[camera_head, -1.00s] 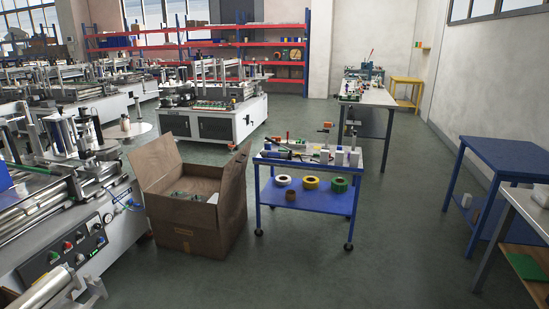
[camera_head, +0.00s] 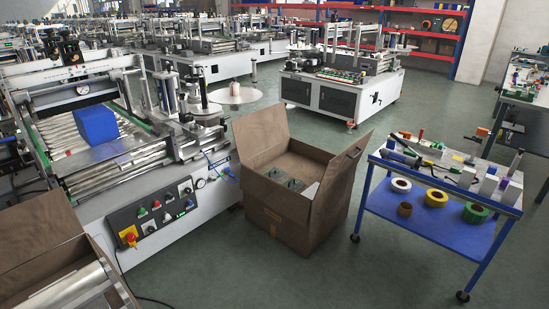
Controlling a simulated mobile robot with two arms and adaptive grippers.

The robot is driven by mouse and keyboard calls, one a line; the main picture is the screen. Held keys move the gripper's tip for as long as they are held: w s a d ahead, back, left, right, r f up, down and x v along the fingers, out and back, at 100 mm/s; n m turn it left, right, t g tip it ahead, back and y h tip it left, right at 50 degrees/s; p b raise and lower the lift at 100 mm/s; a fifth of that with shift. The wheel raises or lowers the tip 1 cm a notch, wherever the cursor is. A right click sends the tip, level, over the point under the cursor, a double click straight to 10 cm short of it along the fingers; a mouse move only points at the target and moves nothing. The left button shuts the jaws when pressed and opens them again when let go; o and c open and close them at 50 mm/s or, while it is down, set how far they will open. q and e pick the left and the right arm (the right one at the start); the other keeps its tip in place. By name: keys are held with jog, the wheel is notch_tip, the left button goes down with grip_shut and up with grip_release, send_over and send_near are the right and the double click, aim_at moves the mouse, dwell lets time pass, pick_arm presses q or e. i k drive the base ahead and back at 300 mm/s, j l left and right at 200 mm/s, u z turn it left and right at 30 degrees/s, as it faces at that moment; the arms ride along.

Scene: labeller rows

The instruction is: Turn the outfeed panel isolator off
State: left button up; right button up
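The near labelling machine on the left has a dark control panel (camera_head: 160,213) on its front side. The panel carries several coloured buttons and a red knob on a yellow base (camera_head: 129,237) at its left end. A round gauge (camera_head: 200,183) sits to the right of the panel. No label is readable, so I cannot tell whether the red knob is the outfeed panel isolator or which way it is set. A second labeller (camera_head: 345,104) at the back has a small dark fitting (camera_head: 376,97) on its white side. Neither gripper is in view.
An open cardboard box (camera_head: 287,215) stands on the floor right of the near machine. Another open box (camera_head: 45,237) is at lower left. A blue wheeled cart (camera_head: 408,206) with tools and tape rolls stands right. Green floor (camera_head: 270,285) is clear in the front middle.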

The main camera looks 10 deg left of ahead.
aim_at(130, 238)
jog(key=i+u, duration=0.3)
jog(key=u, duration=0.15)
jog(key=i+l+u, duration=0.1)
jog(key=i+u, duration=0.2)
jog(key=u, duration=0.15)
jog(key=i+l+u, duration=0.15)
jog(key=u, duration=0.3)
jog(key=i+l, duration=0.2)
jog(key=l, duration=0.15)
jog(key=i+l, duration=0.2)
jog(key=l, duration=0.15)
jog(key=i+l, duration=0.2)
jog(key=l, duration=0.15)
